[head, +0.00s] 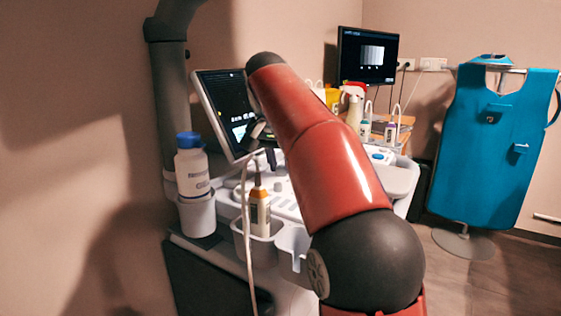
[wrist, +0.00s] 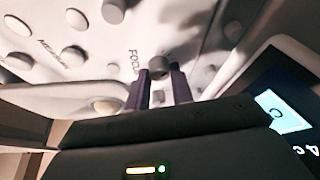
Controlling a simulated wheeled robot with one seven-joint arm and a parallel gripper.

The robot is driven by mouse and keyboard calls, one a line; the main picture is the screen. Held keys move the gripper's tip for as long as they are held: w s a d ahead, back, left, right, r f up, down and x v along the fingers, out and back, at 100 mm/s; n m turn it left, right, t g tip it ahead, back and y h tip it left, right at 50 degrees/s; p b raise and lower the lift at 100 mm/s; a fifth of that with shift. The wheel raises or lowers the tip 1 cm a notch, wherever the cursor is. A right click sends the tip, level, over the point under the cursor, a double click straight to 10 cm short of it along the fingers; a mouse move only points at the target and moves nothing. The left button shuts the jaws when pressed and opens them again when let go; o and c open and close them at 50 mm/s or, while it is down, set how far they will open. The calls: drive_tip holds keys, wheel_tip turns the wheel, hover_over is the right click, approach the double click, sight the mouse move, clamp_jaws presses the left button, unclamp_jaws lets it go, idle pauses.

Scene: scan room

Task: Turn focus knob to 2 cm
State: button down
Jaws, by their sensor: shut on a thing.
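The focus knob (wrist: 158,66) is a small grey round knob on the pale control panel (wrist: 100,60) in the wrist view. The printed word FOCUS runs beside it, its end partly covered. My gripper (wrist: 160,80) is shut on the knob, with one dark finger on each side. No scale or pointer on the knob is readable. In the head view my red arm reaches over the ultrasound machine's panel (head: 288,205) and hides much of it; the knob cannot be made out there. The machine's monitor (head: 224,112) stands just behind my gripper, and part of its lit screen also shows in the wrist view (wrist: 282,112).
Other knobs (wrist: 113,11) sit near the focus knob. A blue apron (head: 500,150) hangs at the right.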

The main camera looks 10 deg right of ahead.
drive_tip(key=n+y+p, duration=0.1)
drive_tip(key=n, duration=0.2)
drive_tip(key=shift+d+r, duration=0.1)
drive_tip(key=shift+r, duration=0.05)
drive_tip(key=shift+n+t+y+p, duration=0.3)
drive_tip(key=shift+n+y+p, duration=0.2)
drive_tip(key=shift+n+p, duration=0.6)
drive_tip(key=shift+n, duration=0.3)
drive_tip(key=c, duration=1.2)
unclamp_jaws()
drive_tip(key=v, duration=0.7)
drive_tip(key=shift+s+r, duration=0.2)
drive_tip(key=shift+r, duration=0.1)
